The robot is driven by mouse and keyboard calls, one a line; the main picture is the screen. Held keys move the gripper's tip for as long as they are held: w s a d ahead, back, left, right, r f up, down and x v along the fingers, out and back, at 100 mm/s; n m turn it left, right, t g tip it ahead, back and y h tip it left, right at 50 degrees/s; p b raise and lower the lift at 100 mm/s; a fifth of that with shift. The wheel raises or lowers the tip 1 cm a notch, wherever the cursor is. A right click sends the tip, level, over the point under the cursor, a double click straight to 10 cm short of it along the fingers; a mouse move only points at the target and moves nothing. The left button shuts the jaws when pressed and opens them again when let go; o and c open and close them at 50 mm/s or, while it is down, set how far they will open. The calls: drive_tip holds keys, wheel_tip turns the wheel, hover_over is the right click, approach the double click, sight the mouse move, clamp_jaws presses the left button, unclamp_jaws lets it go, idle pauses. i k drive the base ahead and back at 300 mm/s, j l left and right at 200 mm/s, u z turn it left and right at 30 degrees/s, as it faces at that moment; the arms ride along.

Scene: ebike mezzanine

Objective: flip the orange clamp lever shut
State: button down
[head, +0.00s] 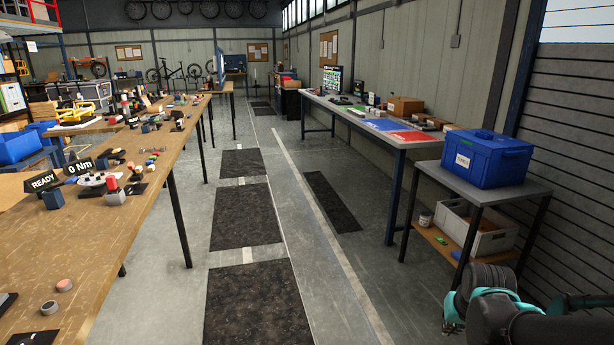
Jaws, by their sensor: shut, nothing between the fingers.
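I cannot make out an orange clamp lever anywhere in the head view. The long wooden workbench (150,215) on the left carries many small parts, too small to tell apart at its far end. On it a dark sign reads READY (42,181) and another reads 0 Nm (79,167), next to a pale round plate (92,180) and a red-topped block (113,192). A folded part of my arm (490,300), dark with teal covers, shows at the bottom right, away from this bench. I cannot make out my gripper's fingers.
A clear grey aisle with dark mats (240,215) runs between the benches. At right, a small table (492,190) bears a blue bin (487,158), close to my arm. A long table (395,138) stands by the right wall. Two small cylinders (64,285) lie on the near bench.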

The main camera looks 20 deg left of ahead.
sight(130, 165)
drive_tip(key=i+j+u, duration=0.2)
drive_tip(key=i+u, duration=0.75)
drive_tip(key=i+l+u, duration=0.1)
drive_tip(key=i+u, duration=0.35)
drive_tip(key=i+j+u, duration=0.35)
drive_tip(key=i+u, duration=0.3)
drive_tip(key=i+j, duration=0.25)
drive_tip(key=i+u, duration=0.05)
